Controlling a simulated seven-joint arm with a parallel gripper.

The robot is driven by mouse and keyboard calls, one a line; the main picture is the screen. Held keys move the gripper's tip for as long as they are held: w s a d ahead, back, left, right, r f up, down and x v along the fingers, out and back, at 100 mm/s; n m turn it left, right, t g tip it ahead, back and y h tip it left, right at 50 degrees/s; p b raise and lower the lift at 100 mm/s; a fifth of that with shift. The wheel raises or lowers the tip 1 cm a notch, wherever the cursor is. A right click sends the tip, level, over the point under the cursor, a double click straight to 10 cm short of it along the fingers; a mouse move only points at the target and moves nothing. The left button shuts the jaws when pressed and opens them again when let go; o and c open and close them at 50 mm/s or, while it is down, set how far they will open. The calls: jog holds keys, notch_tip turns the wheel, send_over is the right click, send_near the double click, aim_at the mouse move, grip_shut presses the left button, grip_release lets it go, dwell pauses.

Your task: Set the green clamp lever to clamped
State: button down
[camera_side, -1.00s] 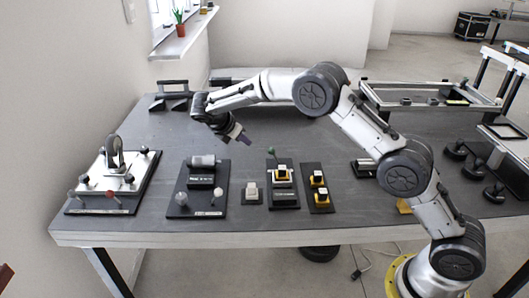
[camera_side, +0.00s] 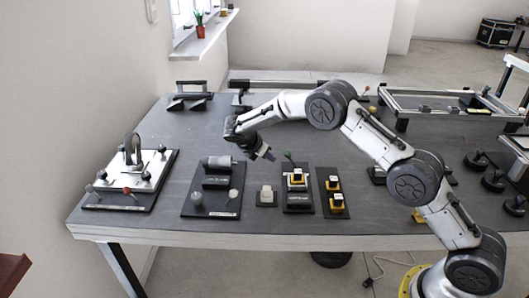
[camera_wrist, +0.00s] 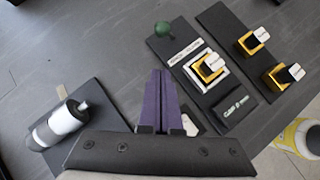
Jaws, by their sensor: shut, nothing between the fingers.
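The green lever knob (camera_side: 288,156) stands at the back end of a narrow black plate (camera_side: 299,208), behind a yellow and white block (camera_side: 296,178). In the wrist view the green knob (camera_wrist: 163,29) shows at the top, just ahead of my fingertips. The rest of the lever below the knob is hard to make out. My gripper (camera_side: 268,156) is shut and empty, above the table, left of the knob and apart from it. In the wrist view its purple fingers (camera_wrist: 160,75) are together and point toward the knob.
A plate with two yellow blocks (camera_side: 333,192) lies just right of the lever's plate. A white fixture (camera_side: 130,168) stands at the far left.

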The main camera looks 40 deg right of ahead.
aim_at(290, 158)
jog(key=x, duration=0.3)
jog(key=shift+d+f, duration=0.2)
jog(key=shift+d, duration=0.05)
jog(key=shift+w+d, duration=0.1)
jog(key=shift+d, duration=1.75)
jog(key=shift+d, duration=0.1)
jog(key=shift+d+r, duration=0.1)
jog(key=shift+r, duration=0.05)
